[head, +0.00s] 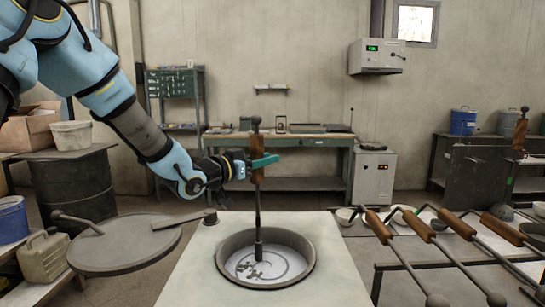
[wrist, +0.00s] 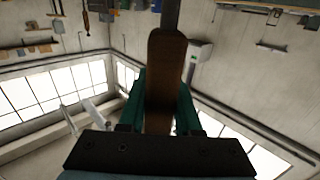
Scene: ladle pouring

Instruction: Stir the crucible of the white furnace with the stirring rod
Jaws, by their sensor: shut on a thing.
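My gripper (head: 258,163) is shut on the brown wooden handle of the stirring rod (head: 257,205). In the wrist view the handle (wrist: 166,70) sits between the green fingers of my gripper (wrist: 160,100). The rod hangs upright, its dark lower end inside the crucible (head: 308,262) of the white furnace (head: 190,285). The crucible holds a pale grey melt (head: 285,268) with dark patches and a curved streak on its surface. The rod's tip stands at the melt, a little left of the middle; how deep it reaches is hidden.
A round grey lid (head: 125,248) is swung aside at the left of the furnace. A rack at the right holds several wooden-handled ladles (head: 420,226). A dark drum (head: 75,185) stands at the left, and a green workbench (head: 320,140) is at the back.

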